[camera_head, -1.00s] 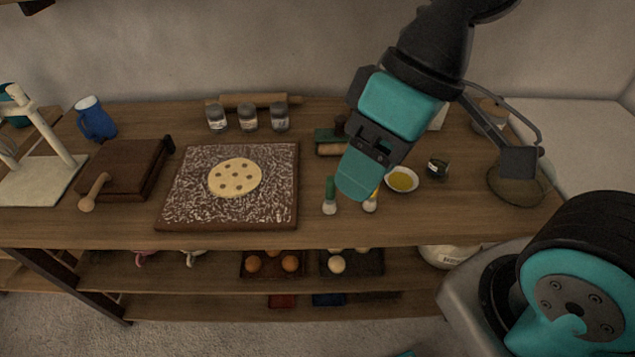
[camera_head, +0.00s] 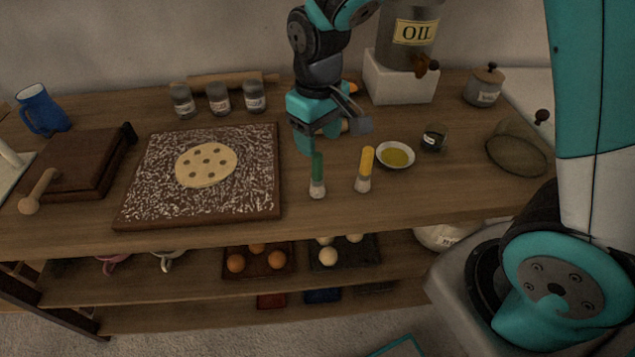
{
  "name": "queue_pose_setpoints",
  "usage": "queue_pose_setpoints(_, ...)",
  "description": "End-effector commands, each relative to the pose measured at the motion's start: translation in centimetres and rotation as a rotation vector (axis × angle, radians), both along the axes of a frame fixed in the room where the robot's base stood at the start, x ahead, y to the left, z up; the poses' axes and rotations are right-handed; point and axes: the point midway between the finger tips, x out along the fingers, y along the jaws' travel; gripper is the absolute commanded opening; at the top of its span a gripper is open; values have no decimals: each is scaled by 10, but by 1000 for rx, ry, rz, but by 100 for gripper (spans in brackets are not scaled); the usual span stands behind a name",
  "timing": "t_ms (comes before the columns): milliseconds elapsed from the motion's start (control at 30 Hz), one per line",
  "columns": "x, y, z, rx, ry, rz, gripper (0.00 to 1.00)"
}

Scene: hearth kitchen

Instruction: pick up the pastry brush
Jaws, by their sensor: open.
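Two short brush-like tools lie side by side on the wooden worktop, pale ends toward the front edge. One has a green handle (camera_head: 318,166), the other a yellow handle (camera_head: 366,162). I cannot tell from their shape which is the pastry brush. My gripper (camera_head: 306,139) is open and empty. It appears just behind and above the green-handled tool, pointing down, apart from both tools as far as I can see. One jaw is mostly hidden by the gripper's own body.
A floured board (camera_head: 255,203) with a round of dough (camera_head: 206,165) lies left. A bowl of yellow oil (camera_head: 396,155) and a small dark jar (camera_head: 433,138) stand right of the tools. An oil dispenser (camera_head: 408,40) and jars (camera_head: 219,98) stand behind. The worktop before the tools is clear.

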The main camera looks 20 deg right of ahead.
Motion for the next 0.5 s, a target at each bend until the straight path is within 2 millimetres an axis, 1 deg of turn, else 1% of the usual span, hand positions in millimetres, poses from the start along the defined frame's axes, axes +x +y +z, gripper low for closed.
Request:
queue_pose_setpoints(33,-1,-1,-10,-1,5,0,55)
queue_pose_setpoints(100,-1,-1,-20,0,3,-2,55)
queue_pose_setpoints(333,0,-1,-36,0,2,-2,55)
queue_pose_setpoints(500,3,0,-61,-1,5,-2,55)
